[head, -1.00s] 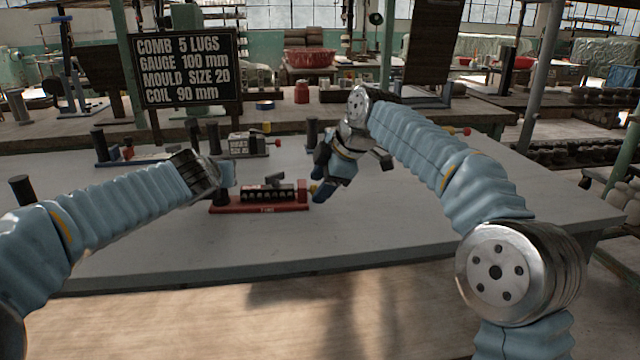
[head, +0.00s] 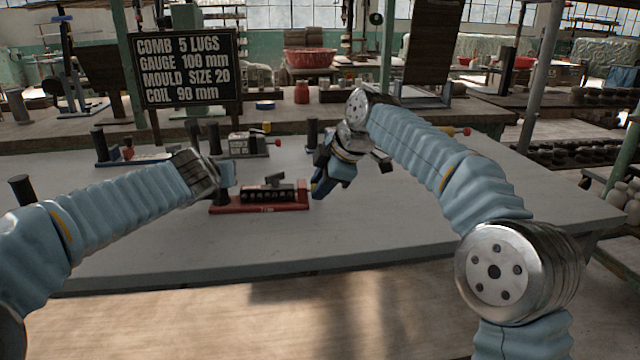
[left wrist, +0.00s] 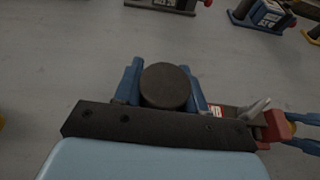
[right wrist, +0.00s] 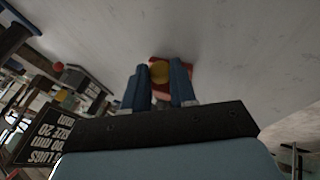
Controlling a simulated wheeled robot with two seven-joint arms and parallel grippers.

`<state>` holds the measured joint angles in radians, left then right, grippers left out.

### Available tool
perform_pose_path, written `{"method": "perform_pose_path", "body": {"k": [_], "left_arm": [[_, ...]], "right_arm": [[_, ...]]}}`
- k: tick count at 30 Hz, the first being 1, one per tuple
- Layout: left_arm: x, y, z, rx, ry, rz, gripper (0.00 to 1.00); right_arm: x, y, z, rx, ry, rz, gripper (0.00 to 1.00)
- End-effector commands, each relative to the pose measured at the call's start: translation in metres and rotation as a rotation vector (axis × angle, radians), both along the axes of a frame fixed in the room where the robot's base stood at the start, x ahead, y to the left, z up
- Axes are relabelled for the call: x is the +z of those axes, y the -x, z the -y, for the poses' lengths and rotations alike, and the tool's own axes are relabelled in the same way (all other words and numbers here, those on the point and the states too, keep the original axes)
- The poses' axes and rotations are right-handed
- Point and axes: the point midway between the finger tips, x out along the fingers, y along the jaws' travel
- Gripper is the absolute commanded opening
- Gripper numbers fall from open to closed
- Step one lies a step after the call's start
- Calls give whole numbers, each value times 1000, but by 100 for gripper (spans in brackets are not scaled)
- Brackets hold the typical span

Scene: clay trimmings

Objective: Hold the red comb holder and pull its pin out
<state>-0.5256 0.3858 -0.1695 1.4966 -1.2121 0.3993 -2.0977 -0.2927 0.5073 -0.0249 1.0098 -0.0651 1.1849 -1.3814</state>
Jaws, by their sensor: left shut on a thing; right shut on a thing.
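The red comb holder (head: 262,208) lies on the grey table in the head view, with a dark comb block (head: 268,193) on its base. My left gripper (head: 226,176) is at its left end, shut on the dark round post. The post (left wrist: 165,86) stands between the blue fingers in the left wrist view. My right gripper (head: 317,189) is at the holder's right end. In the right wrist view its fingers are shut on the pin's yellow knob (right wrist: 159,72), with the holder's red end (right wrist: 178,62) right behind. The knob is hidden in the head view.
A black sign (head: 187,66) reads "COMB 5 LUGS, GAUGE 100 mm, MOULD SIZE 20, COIL 90 mm".

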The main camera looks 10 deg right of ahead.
Motion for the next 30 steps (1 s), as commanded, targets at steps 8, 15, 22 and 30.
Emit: {"method": "perform_pose_path", "body": {"k": [8,15,22,30], "left_arm": [[-4,0,-1,2,-3,-7,0],[-4,-1,-3,6,-3,-7,0],[-4,-1,-2,5,-4,-7,0],[-4,-1,-2,4,-3,-6,0]], "right_arm": [[0,2,26,-2,1,1,0],[0,1,26,-4,2,2,37],[0,2,25,-2,1,0,53],[8,5,28,-2,0,2,53]]}}
